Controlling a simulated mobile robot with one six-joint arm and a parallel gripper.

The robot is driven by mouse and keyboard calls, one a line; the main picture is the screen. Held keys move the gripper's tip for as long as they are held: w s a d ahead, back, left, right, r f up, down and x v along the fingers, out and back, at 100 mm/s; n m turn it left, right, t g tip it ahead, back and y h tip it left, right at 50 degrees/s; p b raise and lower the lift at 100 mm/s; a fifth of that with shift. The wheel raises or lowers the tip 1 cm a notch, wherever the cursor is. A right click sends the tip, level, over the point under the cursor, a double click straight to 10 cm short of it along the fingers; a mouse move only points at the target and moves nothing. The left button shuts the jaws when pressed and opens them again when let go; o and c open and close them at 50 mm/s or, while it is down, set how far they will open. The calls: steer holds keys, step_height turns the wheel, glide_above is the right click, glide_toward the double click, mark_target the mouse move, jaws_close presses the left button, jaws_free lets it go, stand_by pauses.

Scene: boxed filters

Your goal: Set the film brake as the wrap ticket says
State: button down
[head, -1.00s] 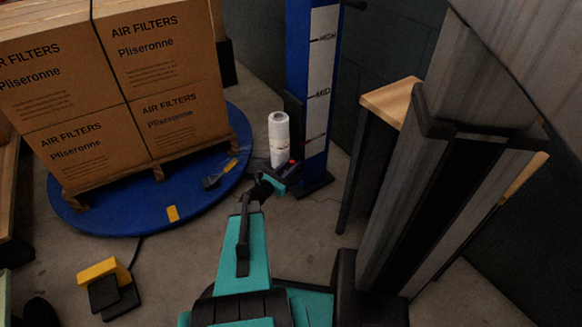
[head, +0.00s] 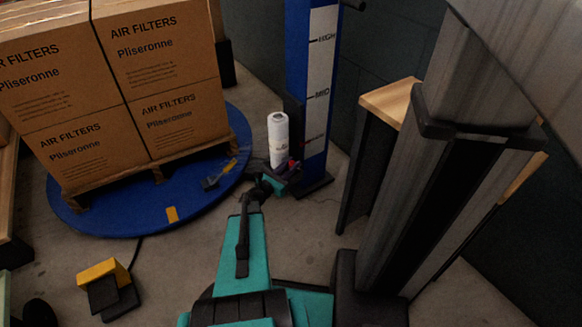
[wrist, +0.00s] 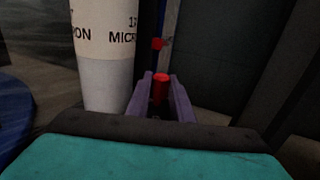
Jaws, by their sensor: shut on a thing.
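The white film roll (head: 278,140) stands upright on a dark carriage at the foot of the blue mast (head: 298,60). In the wrist view the roll (wrist: 107,45) is close on the left, with print ending in "MICRON" partly readable. A red knob (wrist: 160,88), likely the film brake, sits between the purple fingers of my gripper (wrist: 161,98), which is shut on it. In the head view my gripper (head: 281,181) is low beside the roll, and the knob is mostly hidden. A second small red part (wrist: 157,43) shows behind. I cannot make out a wrap ticket or a brake scale.
Boxed air filters (head: 160,80) stand strapped on a pallet on the blue turntable (head: 110,222). A yellow and black foot pedal (head: 108,285) lies on the floor. A wooden-topped stand (head: 388,100) is right of the mast, which carries a scale with HIGH and MID.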

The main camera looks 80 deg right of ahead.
steer(key=c, duration=1.6)
jaws_free()
steer(key=shift+s, duration=0.1)
steer(key=shift+o, duration=0.2)
steer(key=p+v, duration=0.3)
steer(key=v, duration=1)
steer(key=shift+w+a+p, duration=0.25)
steer(key=shift+a+p, duration=0.05)
steer(key=shift+p, duration=0.05)
